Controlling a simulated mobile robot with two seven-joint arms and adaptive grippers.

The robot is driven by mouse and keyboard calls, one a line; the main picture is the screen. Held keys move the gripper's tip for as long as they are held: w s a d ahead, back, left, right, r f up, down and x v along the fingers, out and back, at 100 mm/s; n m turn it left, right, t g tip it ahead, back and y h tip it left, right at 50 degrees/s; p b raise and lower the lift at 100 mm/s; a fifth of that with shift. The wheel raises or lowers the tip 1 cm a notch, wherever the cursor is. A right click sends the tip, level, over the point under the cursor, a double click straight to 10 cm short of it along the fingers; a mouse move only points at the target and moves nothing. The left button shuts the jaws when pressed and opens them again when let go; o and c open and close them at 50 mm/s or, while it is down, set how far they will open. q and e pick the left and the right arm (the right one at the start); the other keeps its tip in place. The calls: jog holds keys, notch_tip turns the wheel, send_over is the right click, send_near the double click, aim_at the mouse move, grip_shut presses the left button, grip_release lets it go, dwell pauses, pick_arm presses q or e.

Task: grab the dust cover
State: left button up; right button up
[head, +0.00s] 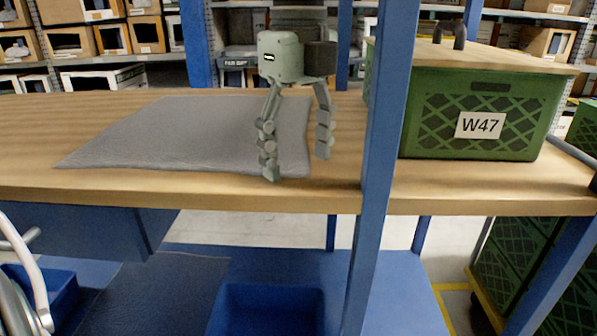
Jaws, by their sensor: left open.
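A grey, flat, cloth-like sheet (190,135), which looks like the dust cover, lies spread on the wooden tabletop (60,185). My left gripper (296,163) points down at the sheet's right edge, fingers apart, with nothing seen between them. Its left finger overlaps the sheet in the picture, and its right finger is just beyond the edge. I cannot tell whether the fingertips touch the sheet or the table. The gripper hides part of the sheet's right edge. My right gripper is not in view.
A blue upright post (385,130) stands close to the right of my left gripper. Beyond it, a green crate (430,115) labelled W47 has a wooden board with a dark handle on top. A blue bin (265,305) sits below the table. Shelves with boxes fill the back.

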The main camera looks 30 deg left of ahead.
pick_arm(q)
jog(key=shift+f, duration=0.15)
jog(key=shift+f+b, duration=0.3)
jog(key=shift+b, duration=0.2)
jog(key=shift+r, duration=0.1)
jog(key=shift+c, duration=0.5)
jog(key=shift+s, duration=0.1)
jog(key=c, duration=0.6)
